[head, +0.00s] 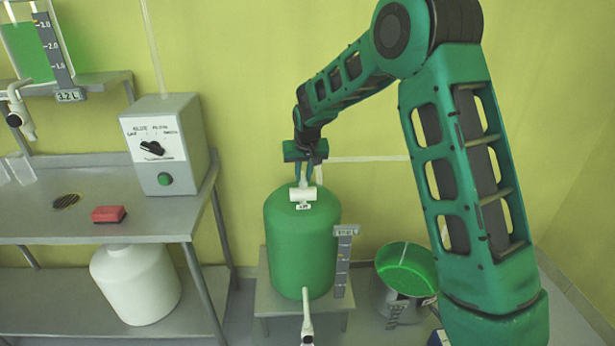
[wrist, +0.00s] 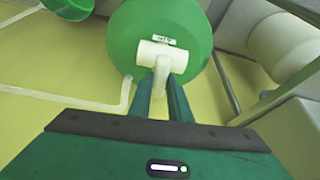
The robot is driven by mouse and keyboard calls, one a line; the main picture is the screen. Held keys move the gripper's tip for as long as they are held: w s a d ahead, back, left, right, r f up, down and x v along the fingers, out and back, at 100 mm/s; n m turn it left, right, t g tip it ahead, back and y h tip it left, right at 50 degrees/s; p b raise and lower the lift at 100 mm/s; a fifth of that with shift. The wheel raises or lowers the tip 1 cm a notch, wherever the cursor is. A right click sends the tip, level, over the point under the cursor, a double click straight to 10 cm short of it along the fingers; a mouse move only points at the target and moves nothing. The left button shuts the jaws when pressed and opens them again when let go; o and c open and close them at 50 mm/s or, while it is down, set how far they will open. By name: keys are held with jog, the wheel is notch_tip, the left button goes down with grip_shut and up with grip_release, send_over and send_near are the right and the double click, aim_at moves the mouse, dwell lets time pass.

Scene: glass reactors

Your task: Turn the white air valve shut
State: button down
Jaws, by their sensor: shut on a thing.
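The white air valve (head: 303,193) sits on top of the green vessel (head: 300,243), with a small label on the vessel just in front of it. In the wrist view the valve (wrist: 158,53) is a white cross tube with a short white handle (wrist: 162,75) standing out toward me. My gripper (head: 307,176) reaches down from above the vessel. In the wrist view its two green fingers (wrist: 161,88) are closed around the handle, one on each side. The fingers hide part of the handle, so its exact angle is hard to tell.
A steel bench (head: 120,226) with a control box (head: 168,145) and a red block (head: 109,214) stands to the left. A white jug (head: 136,284) sits on its lower shelf. A bucket of green liquid (head: 405,268) stands right of the vessel. A pale pipe (head: 367,159) runs along the wall.

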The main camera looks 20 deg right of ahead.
jog(key=shift+w+a+r+m, duration=0.15)
jog(key=shift+a+m, duration=0.1)
jog(key=shift+m, duration=0.35)
jog(key=c, duration=1.6)
grip_release()
jog(key=shift+c, duration=0.2)
jog(key=shift+d+h, duration=0.15)
jog(key=shift+h, duration=0.15)
jog(key=d+v, duration=0.1)
jog(key=v, duration=0.9)
jog(key=shift+a+r, duration=0.25)
jog(key=shift+a, duration=0.25)
